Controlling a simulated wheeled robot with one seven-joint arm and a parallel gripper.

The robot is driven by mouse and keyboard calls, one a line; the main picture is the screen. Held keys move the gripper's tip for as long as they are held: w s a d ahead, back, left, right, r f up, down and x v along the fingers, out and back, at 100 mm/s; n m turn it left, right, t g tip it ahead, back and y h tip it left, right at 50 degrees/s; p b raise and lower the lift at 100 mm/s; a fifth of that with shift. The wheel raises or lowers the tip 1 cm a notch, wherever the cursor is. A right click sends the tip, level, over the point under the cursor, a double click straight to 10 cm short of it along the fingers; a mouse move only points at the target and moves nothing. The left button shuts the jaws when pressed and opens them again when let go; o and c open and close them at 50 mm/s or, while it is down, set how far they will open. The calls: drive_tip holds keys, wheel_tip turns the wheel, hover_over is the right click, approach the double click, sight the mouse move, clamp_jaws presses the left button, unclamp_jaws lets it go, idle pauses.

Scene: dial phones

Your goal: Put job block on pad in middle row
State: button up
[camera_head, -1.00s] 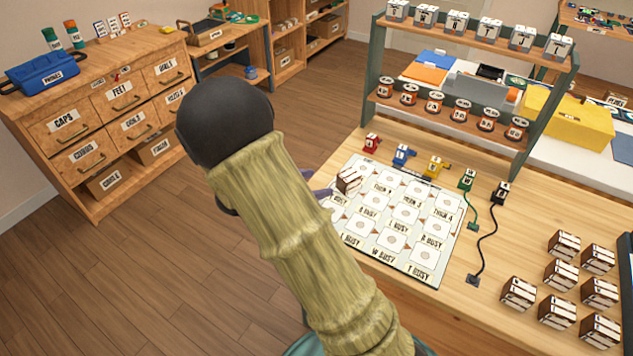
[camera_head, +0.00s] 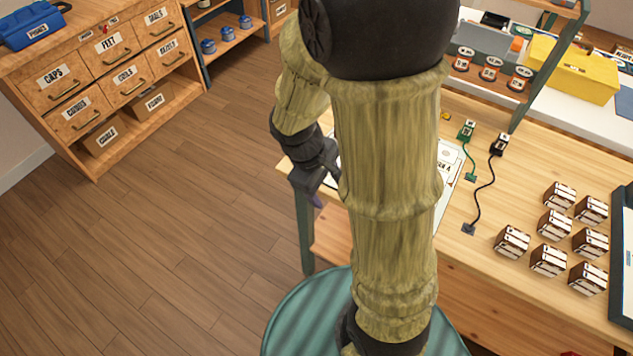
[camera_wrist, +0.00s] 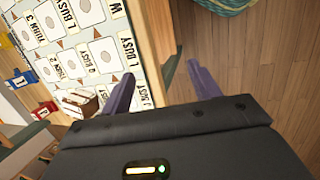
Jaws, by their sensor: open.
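My gripper (camera_wrist: 161,68) is open and empty, its two purple fingers spread over the table edge and floor in the wrist view. In the head view my gripper (camera_head: 318,192) shows beside the table's left edge, partly hidden by my arm. A brown-and-white block (camera_wrist: 80,102) sits at the near end of the white pad board (camera_wrist: 72,47), left of the left finger and apart from it. The arm hides this block and most of the board (camera_head: 449,185) in the head view. Several similar brown-and-white blocks (camera_head: 554,224) stand on the table at right.
A green plug piece (camera_head: 466,131) and a black one (camera_head: 499,144) with cables stand right of the board. A shelf rack with red-rimmed dials (camera_head: 490,70) stands behind. A dark-framed panel (camera_head: 622,260) is at the right edge. Open floor (camera_head: 180,220) lies left of the table.

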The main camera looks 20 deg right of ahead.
drive_tip(key=r+m+t+y, duration=0.1)
drive_tip(key=m, duration=0.1)
drive_tip(key=s+a+r+m+t+y, duration=0.1)
drive_tip(key=m, duration=0.2)
drive_tip(key=a+r+m+t+y, duration=0.1)
drive_tip(key=m, duration=0.1)
drive_tip(key=shift+s+a, duration=0.2)
drive_tip(key=shift+s, duration=0.1)
